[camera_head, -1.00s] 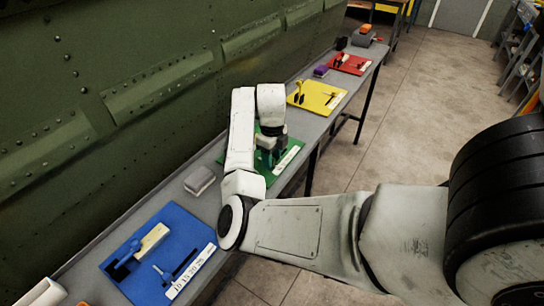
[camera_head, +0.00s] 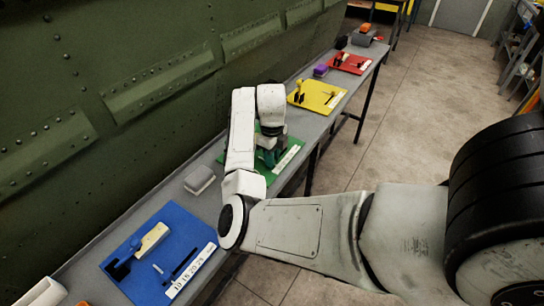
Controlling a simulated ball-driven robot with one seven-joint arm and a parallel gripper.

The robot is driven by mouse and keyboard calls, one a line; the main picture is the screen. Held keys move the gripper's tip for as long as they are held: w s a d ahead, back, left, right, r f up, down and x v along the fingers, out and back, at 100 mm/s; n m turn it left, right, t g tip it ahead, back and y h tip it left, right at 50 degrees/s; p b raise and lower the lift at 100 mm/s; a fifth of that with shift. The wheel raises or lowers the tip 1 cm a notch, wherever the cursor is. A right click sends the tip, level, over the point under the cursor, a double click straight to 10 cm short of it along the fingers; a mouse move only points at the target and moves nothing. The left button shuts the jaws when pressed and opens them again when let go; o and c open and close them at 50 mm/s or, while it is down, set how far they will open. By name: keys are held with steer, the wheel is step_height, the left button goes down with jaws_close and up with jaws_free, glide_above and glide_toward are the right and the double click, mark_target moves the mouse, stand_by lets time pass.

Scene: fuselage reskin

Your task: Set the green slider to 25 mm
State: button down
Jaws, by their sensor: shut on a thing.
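The green board (camera_head: 229,159) lies on the grey bench, partly hidden under my arm. Its white scale strip (camera_head: 288,158) runs along the right edge; its numbers are too small to read. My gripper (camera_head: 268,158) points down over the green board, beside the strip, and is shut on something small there. The slider itself is hidden by the fingers and the wrist, so its place on the scale does not show.
A blue board (camera_head: 150,262) with a readable scale lies nearer on the bench. A grey block (camera_head: 199,180) sits between the boards. Yellow (camera_head: 322,96) and red (camera_head: 352,63) boards lie farther along. The riveted green fuselage wall (camera_head: 100,100) rises along the left.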

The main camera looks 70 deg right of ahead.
mark_target(285, 150)
steer(key=d, duration=0.2)
steer(key=s+d+b, duration=0.1)
steer(key=d, duration=0.1)
steer(key=d+b, duration=0.1)
steer(key=d, duration=0.2)
steer(key=shift+s, duration=0.3)
steer(key=shift+d+r, duration=0.1)
steer(key=shift+d, duration=0.05)
steer(key=c, duration=1)
jaws_free()
steer(key=shift+s+d, duration=0.15)
steer(key=shift+d, duration=0.05)
steer(key=shift+a, duration=0.1)
step_height(285, 150, up, 11)
steer(key=b, duration=0.1)
